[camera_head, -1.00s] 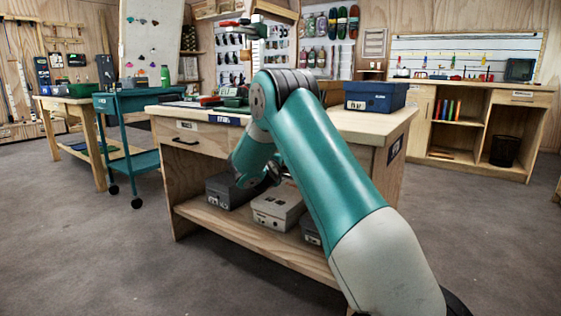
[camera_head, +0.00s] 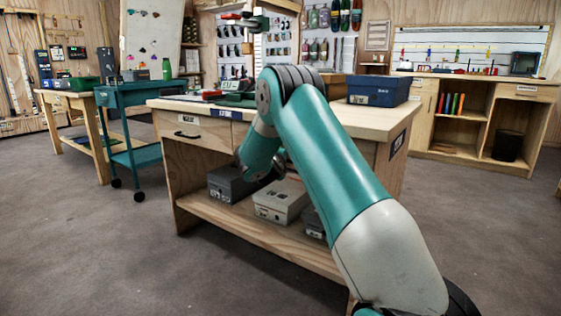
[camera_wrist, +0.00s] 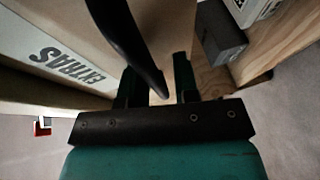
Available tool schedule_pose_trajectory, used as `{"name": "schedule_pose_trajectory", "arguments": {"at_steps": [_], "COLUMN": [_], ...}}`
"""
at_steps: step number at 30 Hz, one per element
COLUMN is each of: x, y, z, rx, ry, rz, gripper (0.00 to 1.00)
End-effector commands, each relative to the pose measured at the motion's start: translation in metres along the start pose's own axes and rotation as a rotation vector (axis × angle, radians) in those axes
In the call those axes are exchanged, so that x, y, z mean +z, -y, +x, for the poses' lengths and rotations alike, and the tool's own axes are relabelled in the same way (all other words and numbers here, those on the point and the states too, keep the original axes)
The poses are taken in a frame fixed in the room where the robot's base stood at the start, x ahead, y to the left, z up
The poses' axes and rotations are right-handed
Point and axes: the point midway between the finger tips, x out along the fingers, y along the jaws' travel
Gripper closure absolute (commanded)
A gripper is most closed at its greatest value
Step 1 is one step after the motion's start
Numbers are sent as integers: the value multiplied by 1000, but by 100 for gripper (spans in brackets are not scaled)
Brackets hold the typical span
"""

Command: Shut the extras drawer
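The extras drawer shows in the wrist view as a pale wooden front with a white EXTRAS label (camera_wrist: 68,62), seen upside down. A dark curved handle (camera_wrist: 135,50) runs from it toward my gripper (camera_wrist: 158,88). The two dark fingers stand apart, and the handle's end lies between them; I cannot tell whether they touch it. In the head view my arm hides most of the gripper and part of the workbench front. How far the extras drawer stands out cannot be told. Another drawer (camera_head: 205,130) at the bench's left has a dark handle and looks flush.
The workbench (camera_head: 400,122) carries a blue box (camera_head: 378,90). Its lower shelf (camera_head: 235,228) holds a dark grey box (camera_head: 232,185) and a light grey box (camera_head: 282,202). A teal trolley (camera_head: 140,158) stands to the left. The floor in front is clear.

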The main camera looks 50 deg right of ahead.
Motion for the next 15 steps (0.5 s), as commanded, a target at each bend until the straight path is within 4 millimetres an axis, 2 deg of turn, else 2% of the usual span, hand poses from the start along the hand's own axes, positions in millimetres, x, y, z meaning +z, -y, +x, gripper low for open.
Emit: {"name": "schedule_pose_trajectory", "arguments": {"at_steps": [1, 4, 7, 15], "x": [1, 1, -1, -2], "y": [-6, -7, -6, -4], "z": [0, -5, -19, -86], "rx": [13, 11, 8, 1], "ry": [3, 3, 0, -4], "rz": [2, 2, 1, -4], "gripper": [63, 63, 63, 63]}}
